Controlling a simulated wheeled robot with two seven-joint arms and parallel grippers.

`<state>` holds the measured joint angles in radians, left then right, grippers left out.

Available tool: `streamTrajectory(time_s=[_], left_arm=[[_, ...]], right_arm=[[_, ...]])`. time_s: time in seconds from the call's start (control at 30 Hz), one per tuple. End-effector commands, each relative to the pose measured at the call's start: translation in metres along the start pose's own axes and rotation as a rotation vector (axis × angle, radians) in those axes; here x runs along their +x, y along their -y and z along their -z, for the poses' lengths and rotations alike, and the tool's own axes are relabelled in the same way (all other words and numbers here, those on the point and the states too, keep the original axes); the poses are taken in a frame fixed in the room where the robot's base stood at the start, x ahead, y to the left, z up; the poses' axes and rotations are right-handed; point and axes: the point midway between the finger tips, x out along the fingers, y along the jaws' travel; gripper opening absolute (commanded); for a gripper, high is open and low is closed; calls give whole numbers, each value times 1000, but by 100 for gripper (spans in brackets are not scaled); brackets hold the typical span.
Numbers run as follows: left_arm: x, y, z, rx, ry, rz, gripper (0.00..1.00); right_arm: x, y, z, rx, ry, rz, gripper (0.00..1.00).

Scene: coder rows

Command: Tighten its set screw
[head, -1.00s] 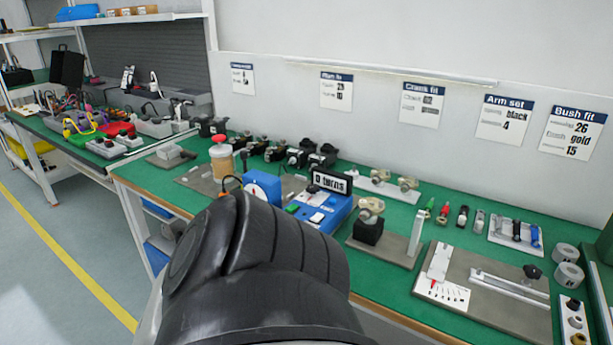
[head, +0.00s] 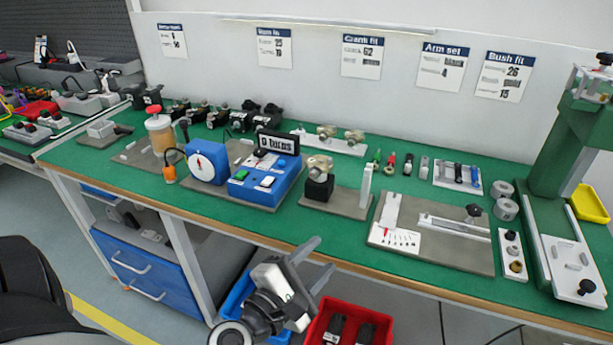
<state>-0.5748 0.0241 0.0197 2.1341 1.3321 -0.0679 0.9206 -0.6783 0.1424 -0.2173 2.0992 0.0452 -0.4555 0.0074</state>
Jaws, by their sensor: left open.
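No set screw can be made out at this size. A metal fitting (head: 320,164) sits on a black block (head: 319,187) on a grey plate, beside a pale upright post (head: 365,184). Several small hand tools stand in a row to its right, including a green-handled one (head: 376,159) and a red-handled one (head: 391,161). A white tray (head: 441,182) holds a few dark and blue arm-like pieces (head: 458,173). My left gripper (head: 326,252) is open and empty in front of the bench edge, apart from all parts. My right gripper is not in view.
The green bench (head: 330,222) has a free front strip. A blue counter unit (head: 266,187) showing "0 turns", a grey gauge plate (head: 466,256) and a green press (head: 560,150) stand on it. A red bin (head: 320,328) is below. An "Arm set" card (head: 443,66) hangs behind.

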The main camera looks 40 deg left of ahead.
Motion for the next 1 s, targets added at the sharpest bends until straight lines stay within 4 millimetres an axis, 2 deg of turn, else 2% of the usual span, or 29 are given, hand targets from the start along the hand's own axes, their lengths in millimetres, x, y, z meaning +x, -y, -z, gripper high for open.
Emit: streamTrajectory(time_s=[0.03,0.1,0.2,0.3,0.43,0.57,1.0], left_arm=[[2,-19,8,-223,-30,-68,41],[3,-38,21,-504,-58,-149,41],[2,-54,37,-809,-79,-237,41],[1,-62,47,-997,-87,-291,41],[5,-67,52,-1093,-88,-316,41],[21,-72,55,-1099,-87,-317,41],[110,-90,77,-1093,-87,-315,41]], right_arm=[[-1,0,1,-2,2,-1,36],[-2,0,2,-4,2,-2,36],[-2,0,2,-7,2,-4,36],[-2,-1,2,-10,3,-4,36],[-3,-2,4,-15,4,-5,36],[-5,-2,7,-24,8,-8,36],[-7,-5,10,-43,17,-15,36]])
